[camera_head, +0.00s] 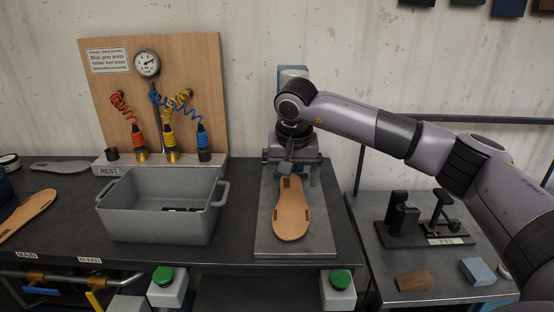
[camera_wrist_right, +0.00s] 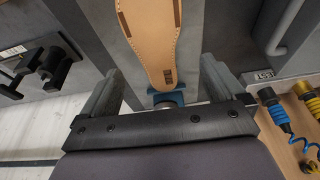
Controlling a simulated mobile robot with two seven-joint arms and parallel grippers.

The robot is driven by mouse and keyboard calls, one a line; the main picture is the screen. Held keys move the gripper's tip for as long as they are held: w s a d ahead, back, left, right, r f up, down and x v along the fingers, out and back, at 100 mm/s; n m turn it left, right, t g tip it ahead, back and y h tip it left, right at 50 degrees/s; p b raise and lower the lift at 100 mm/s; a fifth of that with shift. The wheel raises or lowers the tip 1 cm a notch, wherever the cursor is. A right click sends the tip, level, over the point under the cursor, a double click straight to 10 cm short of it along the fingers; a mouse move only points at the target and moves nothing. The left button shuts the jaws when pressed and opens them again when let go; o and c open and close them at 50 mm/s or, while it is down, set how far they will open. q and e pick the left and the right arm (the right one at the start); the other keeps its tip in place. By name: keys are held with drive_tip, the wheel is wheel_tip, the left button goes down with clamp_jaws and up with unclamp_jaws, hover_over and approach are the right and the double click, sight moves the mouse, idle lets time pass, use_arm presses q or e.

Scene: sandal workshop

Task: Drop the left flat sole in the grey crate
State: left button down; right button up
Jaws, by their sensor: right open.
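A tan flat sole (camera_head: 291,212) lies on the grey plate (camera_head: 318,235) in the middle; it also shows in the right wrist view (camera_wrist_right: 150,32). A second tan sole (camera_head: 28,212) lies at the bench's left edge, partly out of view. The grey crate (camera_head: 155,222) stands on the bench left of the plate, with a small dark item inside. My right gripper (camera_head: 287,168) is over the far end of the middle sole. In the wrist view the right gripper (camera_wrist_right: 160,88) is open, its fingers apart on either side of that sole's end, not closed on it.
Behind the crate is a wooden board (camera_head: 170,60) with a gauge and coiled hoses. A grey sole-shaped piece (camera_head: 60,166) lies at back left. The right side table (camera_head: 375,262) holds a black fixture (camera_head: 425,225), a brown block (camera_head: 415,281) and a blue-grey block (camera_head: 478,271).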

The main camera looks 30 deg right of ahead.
sight(291, 200)
drive_tip(key=shift+w+d+f+b, duration=0.4)
drive_tip(key=shift+d+b, duration=0.1)
drive_tip(key=shift+b, duration=0.1)
drive_tip(key=b+x, duration=0.2)
drive_tip(key=x, duration=0.1)
drive_tip(key=shift+f+b, duration=0.2)
drive_tip(key=shift+b, duration=0.1)
drive_tip(key=shift+b+x, duration=0.65)
drive_tip(key=shift+x, duration=0.2)
drive_tip(key=shift+w+d+f, duration=0.15)
drive_tip(key=shift+w+f, duration=0.05)
drive_tip(key=shift+f, duration=0.35)
drive_tip(key=shift+w+d+f, duration=0.1)
drive_tip(key=shift+w+f, duration=0.1)
drive_tip(key=shift+f, duration=0.4)
